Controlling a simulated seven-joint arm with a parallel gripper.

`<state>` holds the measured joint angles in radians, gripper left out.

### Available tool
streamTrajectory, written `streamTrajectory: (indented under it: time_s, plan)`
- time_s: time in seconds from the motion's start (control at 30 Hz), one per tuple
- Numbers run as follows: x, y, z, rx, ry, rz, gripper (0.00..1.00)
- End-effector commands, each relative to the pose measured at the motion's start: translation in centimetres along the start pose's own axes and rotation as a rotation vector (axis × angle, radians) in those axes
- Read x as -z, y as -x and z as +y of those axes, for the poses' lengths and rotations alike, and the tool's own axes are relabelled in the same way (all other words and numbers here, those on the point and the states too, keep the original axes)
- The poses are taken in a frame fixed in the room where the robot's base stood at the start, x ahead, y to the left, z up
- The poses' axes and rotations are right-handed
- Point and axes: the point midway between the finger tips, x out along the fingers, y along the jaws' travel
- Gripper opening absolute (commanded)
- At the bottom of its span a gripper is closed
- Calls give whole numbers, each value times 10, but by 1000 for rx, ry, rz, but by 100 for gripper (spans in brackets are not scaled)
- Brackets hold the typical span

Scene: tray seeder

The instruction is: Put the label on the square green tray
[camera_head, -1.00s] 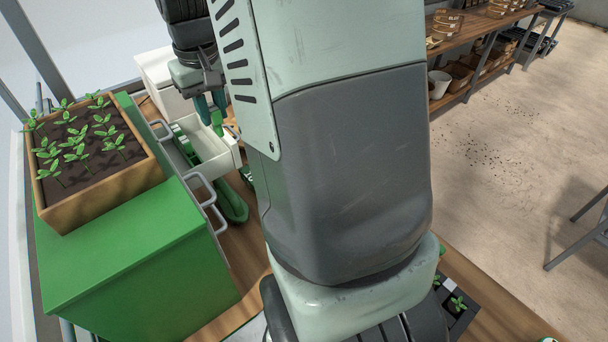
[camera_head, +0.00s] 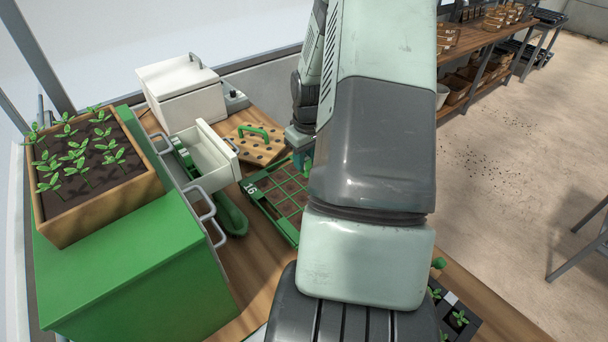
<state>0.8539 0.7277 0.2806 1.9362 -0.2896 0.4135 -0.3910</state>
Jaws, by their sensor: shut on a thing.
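The square green tray (camera_head: 263,207) lies on the wooden bench, with a grid of dark soil cells and a white "16" on its near-left rim. My arm covers its right part. My gripper (camera_head: 307,165) is over the tray's far right side, partly hidden behind my arm. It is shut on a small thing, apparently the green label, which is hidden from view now.
A white drawer (camera_head: 211,160) stands open left of the tray. A wooden board with holes and a green handle (camera_head: 253,133) lies behind the tray. A green cabinet (camera_head: 130,262) carries a planter of seedlings (camera_head: 62,222). A white lidded box (camera_head: 183,82) stands at the back.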

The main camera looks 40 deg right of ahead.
Motion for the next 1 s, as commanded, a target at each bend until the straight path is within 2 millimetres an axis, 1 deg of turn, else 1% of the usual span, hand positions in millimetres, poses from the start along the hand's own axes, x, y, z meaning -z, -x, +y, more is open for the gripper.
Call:
streamTrajectory:
  time_s: [0.03,0.23,0.4,0.43,0.8,0.83,0.97,1.0]
  plan:
    - [0,-6,0,1,0,0,0]
    - [-2,-22,0,0,0,0,0]
    - [-5,-46,-1,1,-1,-1,0]
    - [-5,-48,0,0,-1,0,0]
    - [-6,-52,0,-1,-1,1,0]
    - [-6,-52,0,-1,-1,1,29]
    - [-6,-52,0,-1,-1,1,49]
    - [-6,-52,0,-1,-1,1,50]
